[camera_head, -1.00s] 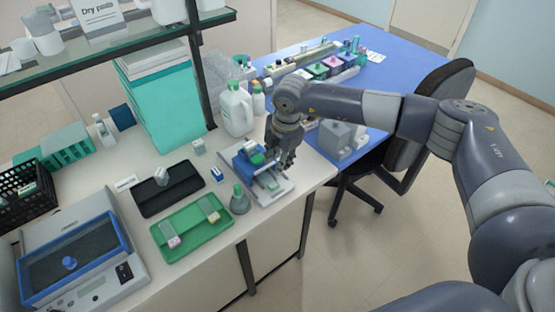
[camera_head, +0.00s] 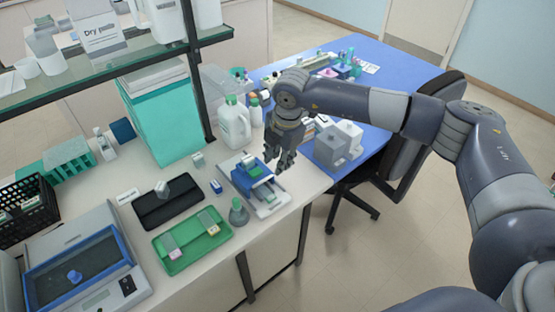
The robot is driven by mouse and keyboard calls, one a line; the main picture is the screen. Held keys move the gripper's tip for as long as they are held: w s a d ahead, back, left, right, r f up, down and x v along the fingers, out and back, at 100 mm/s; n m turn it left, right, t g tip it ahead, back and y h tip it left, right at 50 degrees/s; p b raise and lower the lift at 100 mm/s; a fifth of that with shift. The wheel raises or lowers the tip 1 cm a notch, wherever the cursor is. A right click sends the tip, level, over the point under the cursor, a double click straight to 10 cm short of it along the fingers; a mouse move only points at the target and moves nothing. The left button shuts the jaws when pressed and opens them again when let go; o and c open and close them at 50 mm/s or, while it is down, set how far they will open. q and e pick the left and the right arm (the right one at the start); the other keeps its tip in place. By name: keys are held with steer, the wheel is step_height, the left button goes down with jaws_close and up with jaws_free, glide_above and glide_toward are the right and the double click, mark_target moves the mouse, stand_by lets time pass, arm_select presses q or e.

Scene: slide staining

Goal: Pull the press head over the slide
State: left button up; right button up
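The slide press (camera_head: 268,208) stands near the right end of the white bench. It has a light grey base and a blue upper part, which I take for the press head (camera_head: 240,182), with a small green piece on top. A slide under it is too small to make out. My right gripper (camera_head: 281,169) points down beside the press's upper right side, close to the blue part. Its fingers look apart with nothing between them; I cannot tell whether they touch the press. My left gripper is not in view.
A green tray (camera_head: 190,255) and black tray (camera_head: 150,218) lie left of the press. A small grey-green flask (camera_head: 238,212) stands close to its left. A white jug (camera_head: 234,126) stands behind it. Grey boxes (camera_head: 330,150) stand on the blue table to the right.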

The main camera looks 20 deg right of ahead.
steer(key=r, duration=0.2)
steer(key=r+p, duration=0.1)
steer(key=shift+s+d, duration=0.15)
steer(key=shift+s, duration=0.1)
steer(key=shift+b, duration=0.3)
step_height(320, 180, up, 12)
steer(key=s, duration=0.2)
steer(key=shift+d+f, duration=0.2)
steer(key=shift+d, duration=0.15)
stand_by(0.3)
